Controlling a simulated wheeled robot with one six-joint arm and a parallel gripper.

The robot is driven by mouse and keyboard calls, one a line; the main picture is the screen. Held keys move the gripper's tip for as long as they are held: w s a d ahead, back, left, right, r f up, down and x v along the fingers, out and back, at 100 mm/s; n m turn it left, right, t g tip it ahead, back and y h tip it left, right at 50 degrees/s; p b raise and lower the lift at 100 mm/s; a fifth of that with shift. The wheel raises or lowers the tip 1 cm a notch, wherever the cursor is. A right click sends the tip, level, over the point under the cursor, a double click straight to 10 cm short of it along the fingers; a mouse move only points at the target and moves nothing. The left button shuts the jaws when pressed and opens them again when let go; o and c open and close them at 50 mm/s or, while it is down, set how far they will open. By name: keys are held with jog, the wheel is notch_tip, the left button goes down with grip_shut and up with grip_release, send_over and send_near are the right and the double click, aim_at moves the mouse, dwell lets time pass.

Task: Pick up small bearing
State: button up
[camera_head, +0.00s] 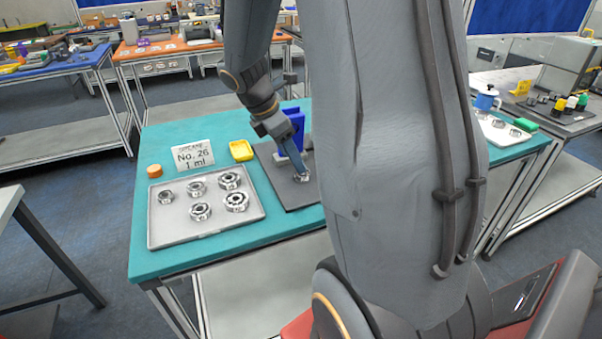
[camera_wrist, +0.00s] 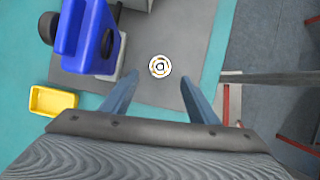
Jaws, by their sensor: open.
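A small bearing (camera_wrist: 160,66) lies on the dark grey mat (camera_wrist: 180,88) in the wrist view, seen as a pale ring with a dark centre. It also shows in the head view (camera_head: 302,178), partly hidden by my fingers. My gripper (camera_wrist: 160,82) is open, its two blue-grey fingers spread on either side of the bearing in the picture. In the head view my gripper (camera_head: 296,168) points down over the mat. I cannot tell how high the fingertips are above it. Several other bearings of different sizes lie in the light tray (camera_head: 160,240) at the left.
A blue device (camera_wrist: 88,35) stands on the mat, close left of the bearing in the wrist view. A yellow tray (camera_wrist: 53,101), a white label card (camera_head: 194,158) and an orange round piece (camera_head: 154,171) are nearby on the teal table (camera_head: 150,262).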

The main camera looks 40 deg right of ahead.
jog(key=shift+d+p+x, duration=0.15)
jog(key=shift+p+x, duration=0.2)
jog(key=shift+x, duration=1)
jog(key=shift+d+p+x, duration=0.15)
jog(key=shift+p+x, duration=0.15)
jog(key=shift+x, duration=1.05)
jog(key=shift+r, duration=0.15)
jog(key=shift+c, duration=0.2)
jog(key=c, duration=1.1)
